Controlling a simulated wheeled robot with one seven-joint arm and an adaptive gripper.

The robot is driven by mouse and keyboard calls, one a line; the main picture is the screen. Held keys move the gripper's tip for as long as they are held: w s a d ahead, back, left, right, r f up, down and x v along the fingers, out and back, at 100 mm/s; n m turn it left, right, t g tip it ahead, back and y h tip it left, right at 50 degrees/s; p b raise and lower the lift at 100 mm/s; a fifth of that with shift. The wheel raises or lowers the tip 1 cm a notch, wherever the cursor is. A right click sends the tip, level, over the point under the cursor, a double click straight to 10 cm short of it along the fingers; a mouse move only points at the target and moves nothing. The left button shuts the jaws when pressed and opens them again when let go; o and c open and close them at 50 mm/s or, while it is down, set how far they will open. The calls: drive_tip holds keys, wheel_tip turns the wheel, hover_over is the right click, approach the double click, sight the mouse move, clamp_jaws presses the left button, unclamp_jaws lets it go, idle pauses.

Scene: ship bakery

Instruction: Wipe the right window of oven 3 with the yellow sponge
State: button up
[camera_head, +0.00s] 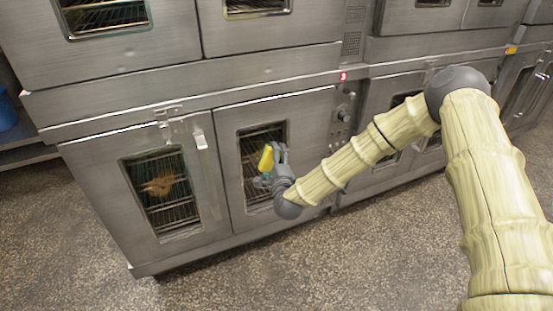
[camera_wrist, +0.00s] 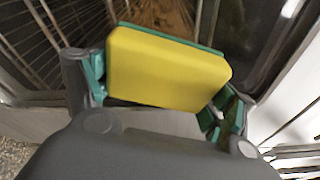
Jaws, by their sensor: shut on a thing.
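Oven 3 is the lower steel oven with a red "3" label (camera_head: 343,76) at its top right corner. Its right window (camera_head: 250,150) shows wire racks behind the glass and is partly covered by my gripper. My gripper (camera_head: 273,167) is in front of this window, shut on the yellow sponge (camera_head: 266,157). In the wrist view the sponge (camera_wrist: 168,68) sits between the two fingers, yellow face towards the camera, with a green layer behind. Whether the sponge touches the glass I cannot tell. A brownish patch (camera_wrist: 160,14) shows beyond the sponge at the top of the wrist view.
The left window (camera_head: 160,190) of the same oven has an orange-brown patch (camera_head: 160,185). Control knobs (camera_head: 343,115) are on the right panel. The speckled floor (camera_head: 330,265) in front is clear.

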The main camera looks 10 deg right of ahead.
sight(254, 156)
drive_tip(key=shift+s+a, duration=0.35)
drive_tip(key=shift+a, duration=0.65)
drive_tip(key=shift+s+a, duration=0.35)
drive_tip(key=shift+a, duration=0.7)
drive_tip(key=shift+s+a, duration=0.35)
drive_tip(key=shift+a, duration=0.65)
drive_tip(key=shift+w+r, duration=0.1)
drive_tip(key=shift+r, duration=0.7)
drive_tip(key=shift+w+d+r, duration=0.1)
drive_tip(key=shift+w+d, duration=0.25)
drive_tip(key=shift+d, duration=0.65)
drive_tip(key=shift+w+d+f, duration=0.1)
drive_tip(key=shift+w+d, duration=0.2)
drive_tip(key=shift+d, duration=0.65)
drive_tip(key=shift+w+d+r, duration=0.1)
drive_tip(key=shift+w+d, duration=0.25)
drive_tip(key=shift+d, duration=0.65)
drive_tip(key=d, duration=0.2)
drive_tip(key=w+d, duration=0.1)
drive_tip(key=d, duration=0.1)
drive_tip(key=shift+d, duration=0.15)
drive_tip(key=s+d, duration=0.2)
drive_tip(key=s, duration=0.3)
drive_tip(key=shift+s, duration=0.35)
drive_tip(key=shift+s, duration=0.1)
drive_tip(key=shift+s+d, duration=0.2)
drive_tip(key=shift+s, duration=0.5)
drive_tip(key=shift+s+d, duration=0.2)
drive_tip(key=shift+s, duration=0.45)
